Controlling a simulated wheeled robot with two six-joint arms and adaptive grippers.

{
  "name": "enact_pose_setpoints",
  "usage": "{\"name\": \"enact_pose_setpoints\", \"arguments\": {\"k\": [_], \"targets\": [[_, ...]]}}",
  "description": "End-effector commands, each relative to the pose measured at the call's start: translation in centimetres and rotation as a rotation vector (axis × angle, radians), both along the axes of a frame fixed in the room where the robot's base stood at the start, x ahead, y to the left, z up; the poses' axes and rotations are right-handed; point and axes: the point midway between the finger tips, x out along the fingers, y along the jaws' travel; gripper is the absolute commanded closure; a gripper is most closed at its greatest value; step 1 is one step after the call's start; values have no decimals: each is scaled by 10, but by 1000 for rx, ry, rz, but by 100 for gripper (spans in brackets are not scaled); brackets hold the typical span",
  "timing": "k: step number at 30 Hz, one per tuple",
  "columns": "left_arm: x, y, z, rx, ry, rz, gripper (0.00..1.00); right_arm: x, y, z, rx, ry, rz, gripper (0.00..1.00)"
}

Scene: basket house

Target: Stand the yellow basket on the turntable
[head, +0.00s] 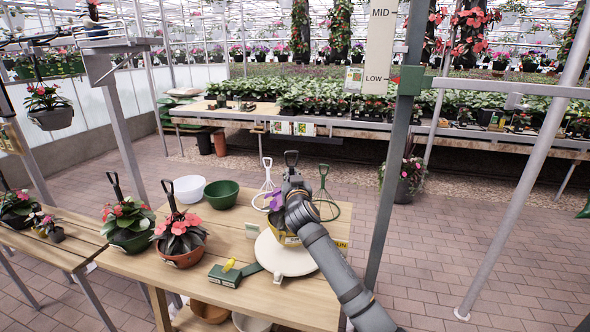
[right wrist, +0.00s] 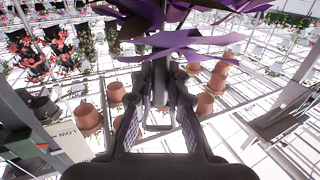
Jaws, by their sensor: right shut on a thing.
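The yellow basket (head: 283,239) shows in the head view under my right gripper, with purple foliage (head: 272,200) at its top. My arm covers much of it. It is over the cream round turntable (head: 299,268) on the wooden table; whether its base touches the disc cannot be told. My right gripper (head: 293,188) is shut on the basket's dark upright hanger, whose hook (head: 291,157) rises above it. In the right wrist view the fingers (right wrist: 160,107) close around the dark hanger stem, with purple leaves (right wrist: 185,40) beyond. My left gripper is not in view.
Two planted baskets, green (head: 131,240) and terracotta (head: 181,256), stand on the table's left. A white bowl (head: 189,188) and green bowl (head: 221,193) are behind them. A green post (head: 397,150) rises right.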

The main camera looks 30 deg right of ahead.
Motion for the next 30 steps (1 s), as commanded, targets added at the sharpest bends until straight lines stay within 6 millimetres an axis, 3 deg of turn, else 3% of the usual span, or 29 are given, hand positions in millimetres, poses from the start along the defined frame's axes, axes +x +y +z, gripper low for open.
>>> {"name": "enact_pose_setpoints", "arguments": {"k": [6,15,23,24,28,30], "targets": [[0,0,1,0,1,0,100,4,-1,0,-5,-8,1,100],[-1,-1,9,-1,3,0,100,7,-1,-33,-4,-6,3,100],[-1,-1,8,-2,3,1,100,7,-1,-35,-5,-7,3,100],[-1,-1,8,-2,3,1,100,7,-2,-40,0,1,1,81],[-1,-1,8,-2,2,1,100,7,-2,-39,-1,0,0,64],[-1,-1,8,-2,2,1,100,7,-2,-39,-1,0,0,64]]}}
